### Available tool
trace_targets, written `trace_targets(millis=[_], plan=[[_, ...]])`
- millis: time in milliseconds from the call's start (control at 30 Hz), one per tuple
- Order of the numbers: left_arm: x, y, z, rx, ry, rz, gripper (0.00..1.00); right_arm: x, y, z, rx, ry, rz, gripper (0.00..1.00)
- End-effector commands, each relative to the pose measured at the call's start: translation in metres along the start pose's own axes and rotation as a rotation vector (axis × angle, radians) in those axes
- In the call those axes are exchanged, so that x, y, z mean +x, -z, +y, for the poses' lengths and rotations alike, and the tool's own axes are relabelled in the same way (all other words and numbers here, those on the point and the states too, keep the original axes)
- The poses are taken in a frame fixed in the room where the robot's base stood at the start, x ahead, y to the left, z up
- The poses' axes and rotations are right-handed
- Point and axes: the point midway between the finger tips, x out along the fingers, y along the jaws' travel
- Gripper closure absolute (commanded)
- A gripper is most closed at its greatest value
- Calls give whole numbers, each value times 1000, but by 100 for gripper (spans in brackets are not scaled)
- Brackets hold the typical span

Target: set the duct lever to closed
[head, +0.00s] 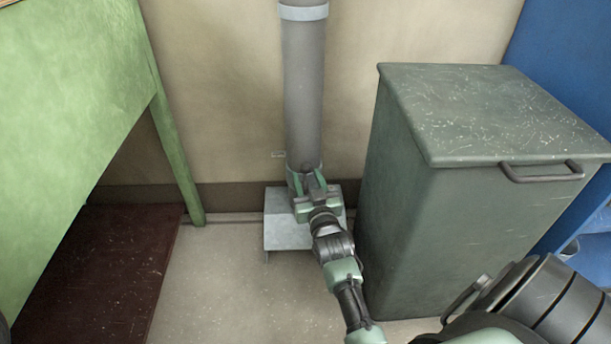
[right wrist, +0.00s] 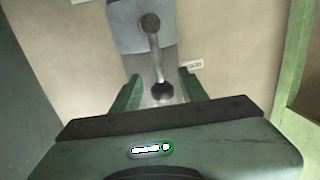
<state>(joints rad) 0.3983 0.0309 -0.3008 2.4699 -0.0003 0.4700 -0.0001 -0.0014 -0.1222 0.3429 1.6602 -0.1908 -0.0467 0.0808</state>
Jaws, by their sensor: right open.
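The duct is a grey vertical pipe (head: 304,95) against the wall, with a pale metal box (head: 283,232) at its foot. The lever (right wrist: 157,62) shows in the right wrist view as a metal rod from a round pivot to a dark knob (right wrist: 162,92). My right gripper (head: 309,176) is in front of the pipe's lower end and hides most of the lever in the head view. In the right wrist view its open fingers (right wrist: 157,93) stand on either side of the knob, with gaps visible. My left gripper is not in view.
A small label (right wrist: 192,64) is beside the lever, its text unreadable. A grey-green cabinet (head: 440,200) with a bar handle stands close to the right of my right arm. A green table (head: 65,110) is at the left. Bare floor (head: 225,285) lies between.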

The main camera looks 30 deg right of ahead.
Motion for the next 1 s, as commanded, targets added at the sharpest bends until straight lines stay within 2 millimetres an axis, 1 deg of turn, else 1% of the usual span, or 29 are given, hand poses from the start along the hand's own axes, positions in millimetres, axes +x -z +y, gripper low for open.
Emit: trace_targets(millis=[167, 267, 300, 333, 1000], plan=[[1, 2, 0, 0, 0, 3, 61, 0, 0, 0, 0, 0, 0, 57], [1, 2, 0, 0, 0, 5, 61, 0, 0, 0, 0, 0, 0, 82], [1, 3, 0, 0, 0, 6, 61, 0, 0, 0, 0, 0, 0, 93], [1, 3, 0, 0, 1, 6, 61, 0, 0, 0, 0, 0, 0, 100], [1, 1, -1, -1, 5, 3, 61, 2, 8, 0, 1, 1, 18, 100]])
